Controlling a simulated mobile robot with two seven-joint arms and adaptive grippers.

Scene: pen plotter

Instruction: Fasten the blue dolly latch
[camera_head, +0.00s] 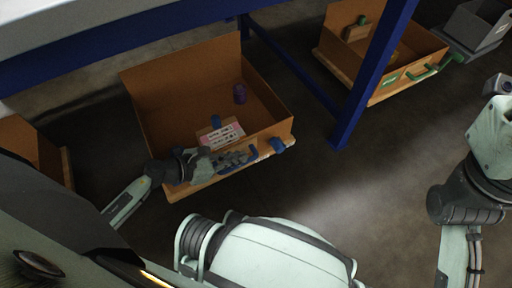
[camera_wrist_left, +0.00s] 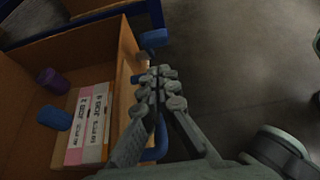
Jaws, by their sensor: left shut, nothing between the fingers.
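The blue dolly is an open brown box on a low base (camera_head: 190,196), under the table, with a blue handle (camera_head: 252,155) on its front. A blue latch knob (camera_head: 277,145) sits at the front right corner; in the left wrist view a blue knob (camera_wrist_left: 153,38) shows beyond my fingertips. My left gripper (camera_head: 240,159) is shut and empty at the box's front, close to the handle. In the left wrist view the gripper (camera_wrist_left: 160,82) is over the box rim and partly hides the handle (camera_wrist_left: 159,138); contact is unclear. My right gripper is out of view.
The box holds a purple cylinder (camera_head: 239,94), a blue cylinder (camera_head: 216,121) and a pink-white labelled carton (camera_head: 222,136). A blue table leg (camera_head: 366,85) stands to the right. A green-handled dolly (camera_head: 374,95) stands beyond it. Floor in front right is clear.

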